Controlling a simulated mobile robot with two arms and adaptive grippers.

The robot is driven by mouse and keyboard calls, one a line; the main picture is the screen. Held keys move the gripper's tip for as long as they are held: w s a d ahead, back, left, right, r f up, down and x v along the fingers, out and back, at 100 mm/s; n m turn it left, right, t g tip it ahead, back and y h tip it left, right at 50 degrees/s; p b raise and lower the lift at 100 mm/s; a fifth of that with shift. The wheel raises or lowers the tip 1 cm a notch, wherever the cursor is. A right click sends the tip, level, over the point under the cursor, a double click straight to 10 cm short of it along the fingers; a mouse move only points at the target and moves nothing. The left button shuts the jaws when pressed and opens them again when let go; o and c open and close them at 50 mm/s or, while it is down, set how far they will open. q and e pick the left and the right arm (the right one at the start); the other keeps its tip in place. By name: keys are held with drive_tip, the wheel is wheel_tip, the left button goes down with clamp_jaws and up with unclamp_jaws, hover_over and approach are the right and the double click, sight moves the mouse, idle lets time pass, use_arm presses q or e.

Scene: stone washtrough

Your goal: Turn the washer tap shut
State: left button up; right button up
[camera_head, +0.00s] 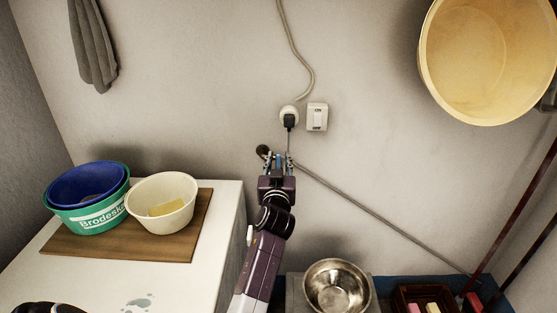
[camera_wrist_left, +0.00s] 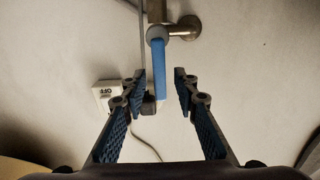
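The washer tap shows in the left wrist view as a metal body (camera_wrist_left: 180,30) fixed to the wall, with a blue lever (camera_wrist_left: 158,62) pointing down the picture. My left gripper (camera_wrist_left: 161,76) is open, its fingertips on either side of the lever's free end. The lever looks nearer the left finger; I cannot tell whether they touch. In the head view my left gripper (camera_head: 277,157) is up against the wall and hides most of the tap; a dark round wall fitting (camera_head: 263,150) shows beside it. My right gripper is not in view.
A plugged socket (camera_head: 289,115) and an on/off switch (camera_head: 317,117) sit just above. A white washer top (camera_head: 228,205) holds a wooden board (camera_head: 125,246) with basins (camera_head: 163,203). A steel bowl (camera_head: 337,287) and soap crate (camera_head: 403,296) stand lower right.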

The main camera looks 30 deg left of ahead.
use_arm(q)
drive_tip(key=shift+c, duration=0.6)
clamp_jaws()
